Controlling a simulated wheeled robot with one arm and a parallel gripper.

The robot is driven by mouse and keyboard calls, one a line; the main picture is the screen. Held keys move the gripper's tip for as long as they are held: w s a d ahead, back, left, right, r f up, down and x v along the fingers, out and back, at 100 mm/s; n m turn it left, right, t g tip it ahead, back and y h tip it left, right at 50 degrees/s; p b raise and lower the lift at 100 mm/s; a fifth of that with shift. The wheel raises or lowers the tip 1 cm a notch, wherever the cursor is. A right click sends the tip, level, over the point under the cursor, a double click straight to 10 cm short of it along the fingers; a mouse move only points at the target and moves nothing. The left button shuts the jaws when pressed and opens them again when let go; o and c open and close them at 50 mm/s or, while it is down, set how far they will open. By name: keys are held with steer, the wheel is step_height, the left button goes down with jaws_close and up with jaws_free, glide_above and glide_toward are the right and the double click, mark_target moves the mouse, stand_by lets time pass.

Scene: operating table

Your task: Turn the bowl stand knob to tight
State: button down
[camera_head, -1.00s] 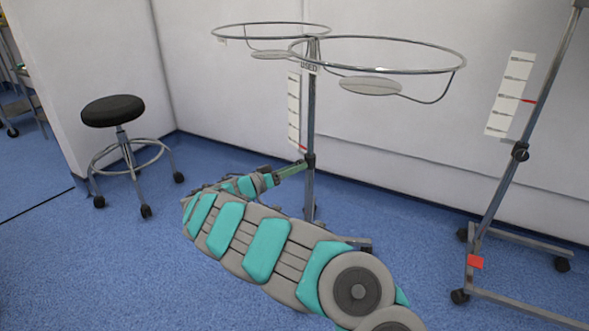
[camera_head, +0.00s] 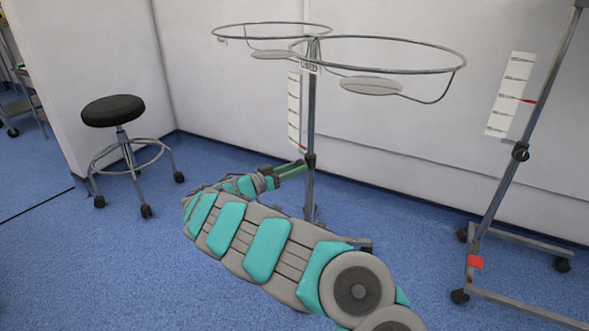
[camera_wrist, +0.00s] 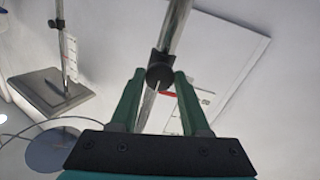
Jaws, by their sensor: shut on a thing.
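The bowl stand (camera_head: 311,105) has a metal pole with two wire rings (camera_head: 380,54) at its top, in the head view. Its dark round knob (camera_head: 309,160) sits partway up the pole. In the wrist view the knob (camera_wrist: 159,76) shows a light mark line and lies between the tips of my green fingers. My gripper (camera_head: 300,166) reaches the pole from the left at knob height. In the wrist view my gripper (camera_wrist: 160,80) is shut on the knob, one finger on each side.
A scale card (camera_head: 294,110) hangs beside the pole. A black stool (camera_head: 113,111) stands at left. A second stand with a knob (camera_head: 520,152) and wheeled base is at right. The wall is close behind; blue floor (camera_head: 60,260) is open at left.

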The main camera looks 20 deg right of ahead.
steer(key=shift+c, duration=1.9)
jaws_free()
steer(key=v, duration=0.7)
steer(key=shift+a, duration=0.4)
